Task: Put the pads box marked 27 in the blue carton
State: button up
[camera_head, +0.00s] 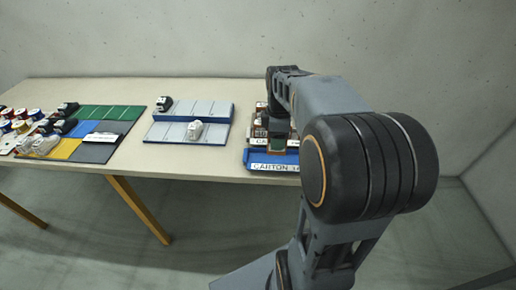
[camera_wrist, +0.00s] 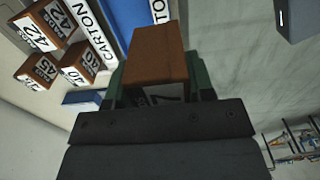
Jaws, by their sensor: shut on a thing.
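My gripper (camera_wrist: 158,80) is shut on a brown box (camera_wrist: 158,50), held between its green fingers in the wrist view. The blue carton (camera_wrist: 128,18) lies beyond the held box at the top of the wrist view. In the head view the blue carton (camera_head: 258,158) stands at the right end of the table, with a white label reading CARTON. My gripper (camera_head: 276,140) is over or at it there, partly hidden by my arm; I cannot tell whether the held box touches it.
Several brown boxes with white number labels, one marked 42 (camera_wrist: 38,32) and one marked 40 (camera_wrist: 76,64), stand beside the CARTON label in the wrist view. A blue and grey rack (camera_head: 190,120) with two small items stands mid-table. Coloured mats (camera_head: 110,113) lie farther left.

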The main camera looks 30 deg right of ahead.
jog(key=shift+w+a+f, duration=0.35)
jog(key=shift+w+f, duration=0.8)
jog(key=shift+w+a+f, duration=0.4)
jog(key=shift+w+f, duration=0.75)
jog(key=shift+f, duration=0.05)
jog(key=shift+w+a+f, duration=0.35)
jog(key=shift+w+f, duration=0.9)
jog(key=shift+f, duration=1.45)
jog(key=shift+f, duration=0.1)
jog(key=shift+f+b, duration=0.15)
jog(key=shift+b, duration=0.2)
jog(key=o, duration=0.9)
jog(key=shift+o, duration=0.2)
